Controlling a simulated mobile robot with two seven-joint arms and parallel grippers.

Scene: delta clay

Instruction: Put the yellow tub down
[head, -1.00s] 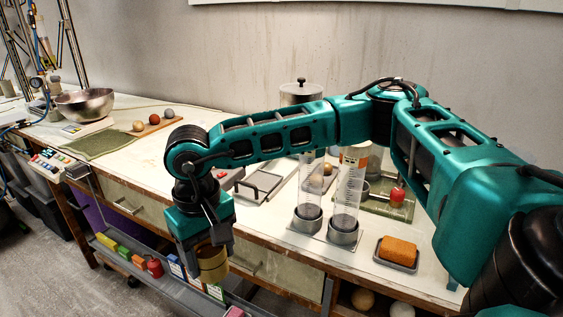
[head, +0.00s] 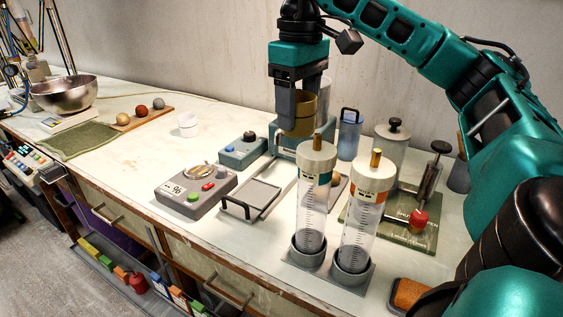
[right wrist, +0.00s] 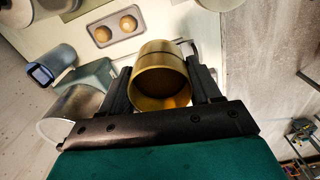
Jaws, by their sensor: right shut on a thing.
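The yellow tub (head: 305,114) is a mustard, round, open-mouthed cup. My right gripper (head: 304,104) is shut on it, with one finger on each side, and holds it in the air above the bench (head: 130,165). In the head view it hangs in front of the back wall, above and behind the two clear cylinders. In the right wrist view the tub (right wrist: 160,75) sits between the fingers of the right gripper (right wrist: 163,88), its open mouth facing the camera. My left gripper is not in view.
Two capped clear cylinders (head: 312,210) stand near the front edge. Around the tub are a teal box (head: 243,152), a grey console (head: 196,190), a blue jug (head: 349,138) and a lidded canister (head: 391,150).

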